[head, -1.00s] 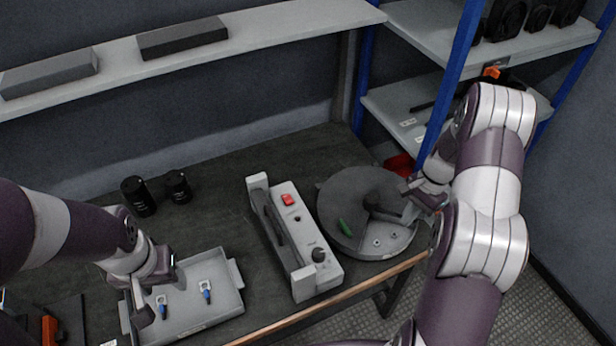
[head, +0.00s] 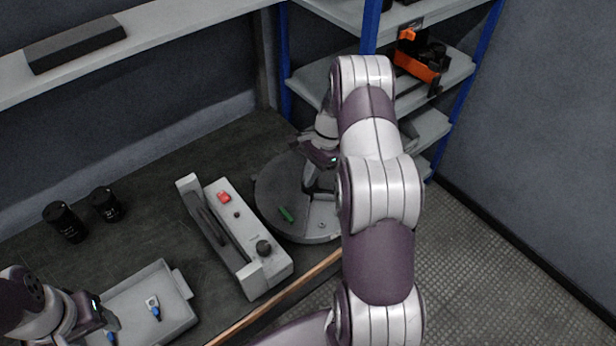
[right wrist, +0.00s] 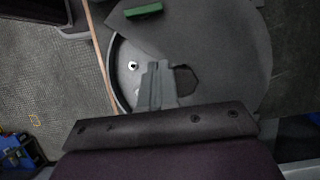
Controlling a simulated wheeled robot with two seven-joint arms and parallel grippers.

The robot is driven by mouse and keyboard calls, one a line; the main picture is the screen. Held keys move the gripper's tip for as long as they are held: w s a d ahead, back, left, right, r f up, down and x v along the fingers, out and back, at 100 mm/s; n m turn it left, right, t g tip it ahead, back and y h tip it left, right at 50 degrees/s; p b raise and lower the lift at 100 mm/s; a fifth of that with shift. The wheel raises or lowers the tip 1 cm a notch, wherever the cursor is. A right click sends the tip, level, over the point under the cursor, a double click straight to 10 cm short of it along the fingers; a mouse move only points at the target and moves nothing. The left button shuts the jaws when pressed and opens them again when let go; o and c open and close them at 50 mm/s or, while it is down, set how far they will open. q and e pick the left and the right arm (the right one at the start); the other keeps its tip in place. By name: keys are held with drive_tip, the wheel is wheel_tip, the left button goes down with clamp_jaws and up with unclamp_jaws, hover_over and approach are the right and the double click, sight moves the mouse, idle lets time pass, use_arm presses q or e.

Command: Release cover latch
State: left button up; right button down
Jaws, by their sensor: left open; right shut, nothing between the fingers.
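The round grey capacitor bank (head: 270,195) stands on the bench with a flat cover (right wrist: 232,55) over much of it. A green latch (head: 286,214) lies on the cover; it also shows at the top of the right wrist view (right wrist: 144,11). My right gripper (head: 308,190) is shut and empty, pointing down over the bank, apart from the latch. Its fingers (right wrist: 158,72) are together beside a dark opening in the cover. I cannot tell whether they touch it. My left gripper (head: 108,328) is open at the lower left, by the grey tray (head: 182,290).
A grey box (head: 235,235) with a red switch and black knob stands left of the bank. Blue-tipped pieces (head: 154,306) lie in the tray. Two black cylinders (head: 66,222) stand behind it. A blue-posted shelf (head: 445,70) is beyond my right arm.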

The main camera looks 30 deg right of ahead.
sight(286, 216)
drive_tip(key=p+x, duration=0.1)
drive_tip(key=x, duration=0.4)
drive_tip(key=shift+f, duration=0.25)
drive_tip(key=a+p, duration=0.1)
drive_tip(key=a, duration=0.2)
drive_tip(key=shift+a+r, duration=0.1)
drive_tip(key=shift+a, duration=0.2)
drive_tip(key=shift+s+a, duration=0.1)
drive_tip(key=shift+a, duration=0.1)
use_arm(q)
wheel_tip(286, 216, up, 3)
drive_tip(key=shift+w+f, duration=0.1)
drive_tip(key=shift+f, duration=0.1)
drive_tip(key=shift+d, duration=0.1)
use_arm(e)
drive_tip(key=shift+s, duration=0.1)
